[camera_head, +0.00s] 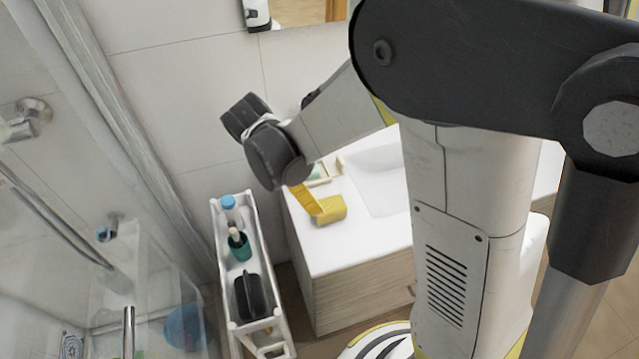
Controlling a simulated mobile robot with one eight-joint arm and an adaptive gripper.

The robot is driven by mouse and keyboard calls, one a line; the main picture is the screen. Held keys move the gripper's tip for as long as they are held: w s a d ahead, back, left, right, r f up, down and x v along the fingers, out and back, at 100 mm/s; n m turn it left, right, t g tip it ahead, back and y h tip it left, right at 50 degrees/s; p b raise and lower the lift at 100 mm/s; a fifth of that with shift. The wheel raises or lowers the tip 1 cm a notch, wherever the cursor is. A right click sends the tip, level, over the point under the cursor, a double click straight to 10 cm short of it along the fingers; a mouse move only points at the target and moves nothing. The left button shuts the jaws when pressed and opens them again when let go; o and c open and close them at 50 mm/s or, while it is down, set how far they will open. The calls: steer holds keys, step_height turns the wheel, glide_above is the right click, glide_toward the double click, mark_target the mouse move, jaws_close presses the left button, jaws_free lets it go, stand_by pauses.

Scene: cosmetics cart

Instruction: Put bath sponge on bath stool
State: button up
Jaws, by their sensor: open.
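My arm reaches across the upper middle of the head view and ends in dark wrist joints above the cart and counter. The fingers of my gripper do not show. A dark, ridged item (250,296) lies in the front part of the white cart; I cannot tell whether it is the bath sponge. A yellow item (329,210) with a long yellow strip rests on the counter and could also be it. A rounded blue object (184,326) shows low behind the shower glass. I cannot make out the bath stool for sure.
The narrow white cart (219,262) stands left of the white-topped vanity counter (316,251). It also holds a blue-capped bottle (231,211) and a teal cup (239,247). A glass shower screen (95,190) fills the left side. My own arm hides much of the right.

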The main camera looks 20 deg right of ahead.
mark_target(327, 205)
steer(key=b+x, duration=0.1)
steer(key=x, duration=0.4)
steer(key=b+x, duration=0.1)
steer(key=x, duration=0.1)
steer(key=d+b+x, duration=0.1)
steer(key=x, duration=0.2)
steer(key=shift+w+d, duration=0.1)
steer(key=shift+w, duration=0.05)
steer(key=c, duration=1.4)
steer(key=shift+r, duration=0.1)
steer(key=shift+r, duration=0.55)
steer(key=r, duration=0.1)
steer(key=r+p, duration=0.1)
steer(key=d+r+p, duration=0.1)
steer(key=r, duration=0.1)
steer(key=shift+s+d, duration=0.1)
steer(key=shift+s, duration=0.3)
steer(key=s+d+r, duration=0.1)
steer(key=d+r, duration=0.1)
steer(key=d, duration=0.1)
steer(key=s+d+r+p, duration=0.1)
steer(key=s+d, duration=0.1)
steer(key=d, duration=0.1)
steer(key=s+d+r+p, duration=0.1)
steer(key=s+d+r, duration=0.1)
steer(key=d, duration=0.1)
steer(key=shift+s+r, duration=0.1)
steer(key=shift+r, duration=0.3)
